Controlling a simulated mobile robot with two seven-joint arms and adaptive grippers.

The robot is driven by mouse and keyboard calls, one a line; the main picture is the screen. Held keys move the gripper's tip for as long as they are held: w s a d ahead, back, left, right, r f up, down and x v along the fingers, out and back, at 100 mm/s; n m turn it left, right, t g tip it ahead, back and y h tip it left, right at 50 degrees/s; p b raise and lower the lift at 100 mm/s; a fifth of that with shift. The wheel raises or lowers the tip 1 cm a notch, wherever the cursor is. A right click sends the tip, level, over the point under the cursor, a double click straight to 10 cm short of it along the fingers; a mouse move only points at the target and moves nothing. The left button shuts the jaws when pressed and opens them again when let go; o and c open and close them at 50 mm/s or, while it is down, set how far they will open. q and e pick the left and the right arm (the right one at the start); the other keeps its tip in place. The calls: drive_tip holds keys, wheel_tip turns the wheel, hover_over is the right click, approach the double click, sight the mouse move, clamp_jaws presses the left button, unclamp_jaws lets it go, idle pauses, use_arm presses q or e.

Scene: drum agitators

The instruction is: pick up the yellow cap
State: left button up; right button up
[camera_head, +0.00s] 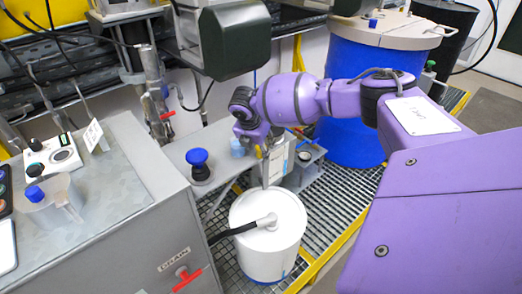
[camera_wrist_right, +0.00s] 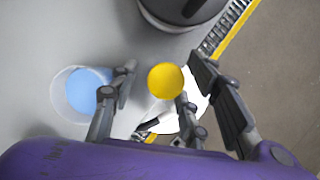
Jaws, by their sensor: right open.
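The yellow cap (camera_wrist_right: 165,81) is a small round disc near the middle of the right wrist view. My right gripper (camera_wrist_right: 162,66) is open, with its fingers on either side of the cap in that view. I cannot make out the cap in the head view. My left gripper is not in view.
A pale blue round thing in a clear cup (camera_wrist_right: 82,92) is close by the left finger. A blue-topped black knob (camera_head: 198,160) stands on the shelf. A white bucket (camera_head: 262,245) with a hose is below, and a blue drum (camera_head: 350,100) is behind.

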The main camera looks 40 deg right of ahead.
drive_tip(key=shift+c, duration=0.4)
drive_tip(key=c, duration=0.8)
drive_tip(key=shift+r, duration=0.1)
drive_tip(key=shift+r, duration=0.45)
wheel_tip(320, 180, up, 2)
drive_tip(key=shift+r, duration=0.15)
use_arm(q)
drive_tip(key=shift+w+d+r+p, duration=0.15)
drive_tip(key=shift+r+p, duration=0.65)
drive_tip(key=shift+p, duration=0.2)
use_arm(e)
drive_tip(key=s+a+r, duration=0.2)
drive_tip(key=s+r, duration=0.1)
drive_tip(key=s, duration=0.1)
drive_tip(key=s+a+r, duration=0.6)
drive_tip(key=s, duration=0.1)
drive_tip(key=shift+s+r, duration=0.35)
